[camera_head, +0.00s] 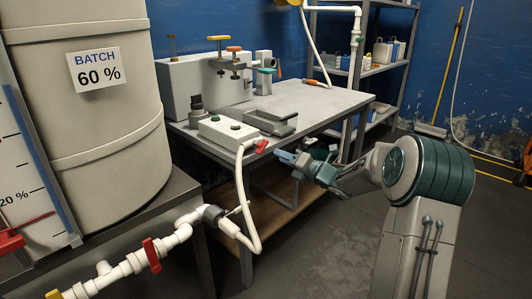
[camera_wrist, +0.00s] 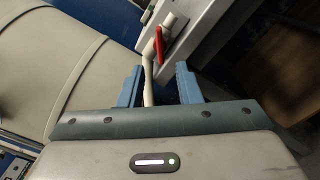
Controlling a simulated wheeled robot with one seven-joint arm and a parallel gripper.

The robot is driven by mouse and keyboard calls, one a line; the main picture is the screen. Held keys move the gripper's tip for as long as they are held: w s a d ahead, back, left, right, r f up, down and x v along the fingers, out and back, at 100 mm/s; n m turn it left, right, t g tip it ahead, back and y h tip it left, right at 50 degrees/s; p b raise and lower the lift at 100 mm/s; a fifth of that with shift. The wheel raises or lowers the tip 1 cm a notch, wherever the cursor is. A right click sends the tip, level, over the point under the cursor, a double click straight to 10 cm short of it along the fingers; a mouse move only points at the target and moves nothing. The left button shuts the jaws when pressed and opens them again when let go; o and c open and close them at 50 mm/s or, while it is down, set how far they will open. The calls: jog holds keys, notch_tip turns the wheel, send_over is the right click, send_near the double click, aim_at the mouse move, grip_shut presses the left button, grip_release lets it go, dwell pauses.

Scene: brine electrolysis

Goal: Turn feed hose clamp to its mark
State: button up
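A white feed hose (camera_head: 254,205) hangs in a loop from a white box on the bench down to the white pipe at lower left. A red lever (camera_head: 262,146) sits at the hose's upper end; it also shows in the wrist view (camera_wrist: 160,45). No mark is readable. My gripper (camera_head: 287,157) is open and empty, right of the hose and apart from it. In the wrist view, the hose shows beyond the gap between the blue fingers (camera_wrist: 158,82).
The grey bench (camera_head: 330,100) carries the white control box (camera_head: 226,131) and a valve assembly (camera_head: 235,65). A large tank (camera_head: 85,115) labelled 60 % and the white pipe (camera_head: 125,268) with a red valve handle stand left. Floor in front is clear.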

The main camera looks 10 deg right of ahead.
aim_at(264, 149)
jog(key=b+x, duration=0.1)
jog(key=x, duration=0.7)
jog(key=shift+w+a, duration=0.1)
grip_shut()
